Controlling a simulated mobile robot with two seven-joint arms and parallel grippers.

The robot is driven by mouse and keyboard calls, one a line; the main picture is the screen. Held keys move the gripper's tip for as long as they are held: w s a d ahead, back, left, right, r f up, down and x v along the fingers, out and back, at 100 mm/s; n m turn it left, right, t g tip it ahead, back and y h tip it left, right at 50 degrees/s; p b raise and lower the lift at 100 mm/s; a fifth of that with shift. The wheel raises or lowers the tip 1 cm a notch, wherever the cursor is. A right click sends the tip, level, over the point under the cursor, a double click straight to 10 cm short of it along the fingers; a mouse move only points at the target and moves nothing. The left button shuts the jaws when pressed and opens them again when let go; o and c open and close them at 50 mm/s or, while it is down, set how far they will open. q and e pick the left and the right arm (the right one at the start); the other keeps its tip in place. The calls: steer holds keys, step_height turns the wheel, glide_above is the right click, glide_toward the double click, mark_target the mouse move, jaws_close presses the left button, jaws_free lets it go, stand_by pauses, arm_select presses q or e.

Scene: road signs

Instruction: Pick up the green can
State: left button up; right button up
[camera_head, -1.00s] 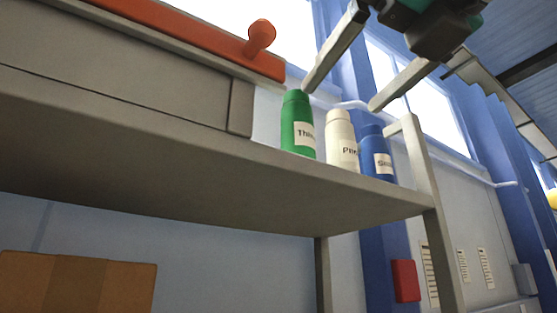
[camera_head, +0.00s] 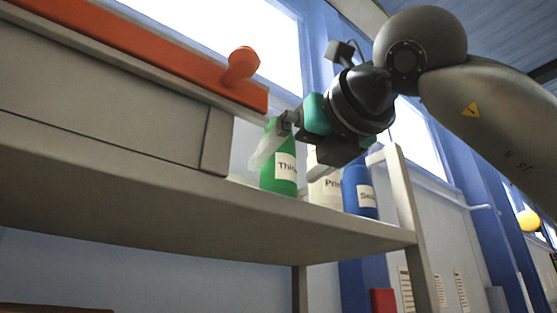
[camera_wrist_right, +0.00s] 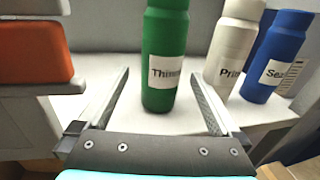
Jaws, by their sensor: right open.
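The green can (camera_head: 279,172), with a white label, stands upright on the grey shelf (camera_head: 190,205). Its top is partly hidden by my right gripper (camera_head: 284,158) in the head view. In the right wrist view the green can (camera_wrist_right: 165,55) stands ahead of my right gripper (camera_wrist_right: 160,95), between the lines of its two fingers. The right gripper is open and empty, with a finger on each side of the can's lower part; I cannot tell whether either touches it. My left gripper is not in view.
A white can (camera_head: 326,188) and a blue can (camera_head: 358,190) stand close to the right of the green can. A grey drawer box (camera_head: 110,100) with an orange part (camera_head: 242,65) is on the left. A shelf post (camera_head: 408,200) rises at the right end.

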mark_target(287, 166)
steer(key=p+x, duration=0.1)
steer(key=x, duration=0.2)
steer(key=shift+w+r+p, duration=0.35)
steer(key=shift+p, duration=0.05)
steer(key=shift+w+a+f, duration=0.1)
steer(key=shift+w+a, duration=0.1)
steer(key=shift+w, duration=0.2)
steer(key=shift+c, duration=1.4)
jaws_close()
steer(key=shift+s, duration=0.1)
